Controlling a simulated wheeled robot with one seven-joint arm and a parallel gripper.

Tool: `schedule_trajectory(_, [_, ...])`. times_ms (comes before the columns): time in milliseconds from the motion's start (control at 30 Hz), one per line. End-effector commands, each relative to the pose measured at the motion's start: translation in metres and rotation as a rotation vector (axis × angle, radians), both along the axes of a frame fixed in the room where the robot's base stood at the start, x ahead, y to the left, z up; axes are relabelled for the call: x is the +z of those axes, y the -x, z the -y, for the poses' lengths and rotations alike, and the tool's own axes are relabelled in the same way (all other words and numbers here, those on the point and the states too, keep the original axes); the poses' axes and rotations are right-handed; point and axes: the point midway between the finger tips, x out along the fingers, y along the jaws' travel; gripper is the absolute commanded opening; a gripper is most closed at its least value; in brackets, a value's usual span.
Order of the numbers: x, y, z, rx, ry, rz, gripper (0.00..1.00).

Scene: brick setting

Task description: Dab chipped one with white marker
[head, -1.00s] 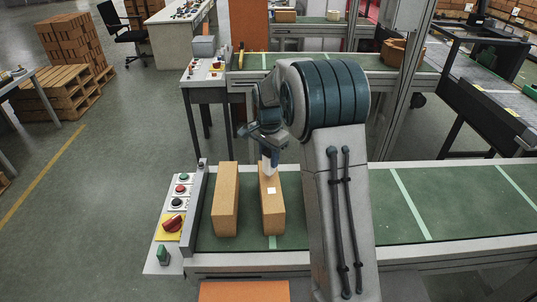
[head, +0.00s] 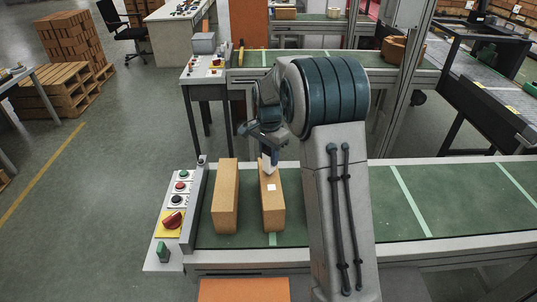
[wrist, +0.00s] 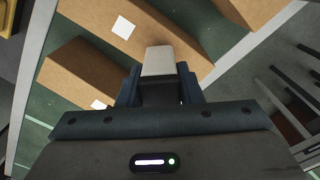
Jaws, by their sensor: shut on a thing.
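My gripper (head: 270,162) is shut on a pale marker (wrist: 158,62), which points at the brick beneath it. In the head view two tan bricks lie side by side on the green belt: a left brick (head: 226,195) and a right brick (head: 272,210) with a white square on top. The marker is over the far end of the right brick; I cannot tell whether it touches. The wrist view shows a brick with a white square (wrist: 185,52), another brick (wrist: 75,75) with a white patch, and part of a third (wrist: 252,10). No chip is clear.
A control panel with buttons and a red knob (head: 173,219) stands left of the belt. The green belt (head: 450,205) is bare to the right of my arm. An orange surface (head: 243,290) is at the front. A second conveyor (head: 340,62) runs behind.

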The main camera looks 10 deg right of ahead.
Motion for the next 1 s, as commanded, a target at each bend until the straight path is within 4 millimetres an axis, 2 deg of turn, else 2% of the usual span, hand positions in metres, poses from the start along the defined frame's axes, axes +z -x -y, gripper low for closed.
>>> schedule_trajectory(1000, [-0.0082, -0.0001, 0.0000, 0.000, 0.000, 0.000, 0.18])
